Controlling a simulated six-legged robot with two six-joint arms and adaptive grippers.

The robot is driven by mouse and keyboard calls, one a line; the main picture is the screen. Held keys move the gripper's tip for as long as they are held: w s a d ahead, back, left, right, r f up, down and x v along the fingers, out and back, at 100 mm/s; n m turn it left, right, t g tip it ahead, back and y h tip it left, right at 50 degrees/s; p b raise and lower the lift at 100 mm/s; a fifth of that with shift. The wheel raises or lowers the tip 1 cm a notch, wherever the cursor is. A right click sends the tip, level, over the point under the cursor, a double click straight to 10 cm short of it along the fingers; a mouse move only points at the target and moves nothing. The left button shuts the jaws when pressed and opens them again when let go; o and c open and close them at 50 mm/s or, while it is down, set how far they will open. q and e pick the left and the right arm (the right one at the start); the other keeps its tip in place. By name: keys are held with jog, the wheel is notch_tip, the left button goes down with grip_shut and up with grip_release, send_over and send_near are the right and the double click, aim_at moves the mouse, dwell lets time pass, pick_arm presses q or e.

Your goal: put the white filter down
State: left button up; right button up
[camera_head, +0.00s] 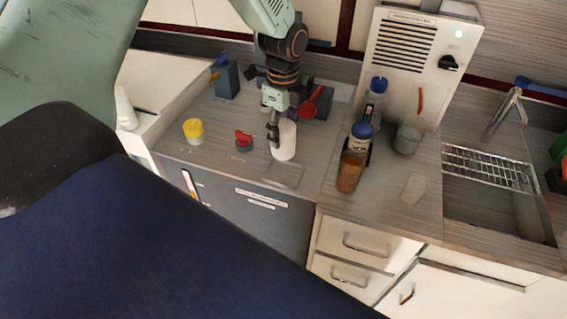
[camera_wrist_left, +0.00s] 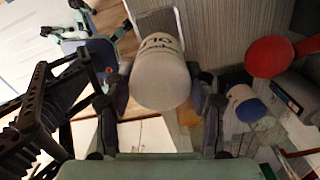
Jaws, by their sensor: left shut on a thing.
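The white filter (camera_head: 285,141) is a pale cylinder at the front of the grey counter in the head view. In the left wrist view the white filter (camera_wrist_left: 160,72) sits between my fingers, with dark lettering on its side. My left gripper (camera_head: 274,128) is shut on it; the fingers also show in the left wrist view (camera_wrist_left: 160,105). A thin outlined rectangle (camera_head: 283,174) is on the counter just in front of the filter. I cannot tell whether the filter's base touches the counter.
A red-topped item (camera_head: 243,140) and a yellow-topped container (camera_head: 194,131) stand left of the filter. A blue-capped bottle (camera_head: 361,140) and an amber jar (camera_head: 350,171) stand to the right. A red round object (camera_head: 309,108) is behind. A sink (camera_head: 500,195) is at far right.

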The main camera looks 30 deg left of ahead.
aim_at(283, 152)
pick_arm(q)
jog(key=f, duration=0.7)
jog(key=shift+w+d, duration=0.2)
jog(key=shift+w, duration=0.05)
jog(key=shift+s+a+f, duration=0.1)
jog(key=shift+a+f, duration=0.3)
jog(key=shift+d+f, duration=0.1)
jog(key=shift+d, duration=0.05)
jog(key=o, duration=0.7)
jog(key=shift+d, duration=0.15)
jog(key=shift+o, duration=0.8)
jog(key=shift+d, duration=0.1)
jog(key=o, duration=0.3)
jog(key=shift+a, duration=0.3)
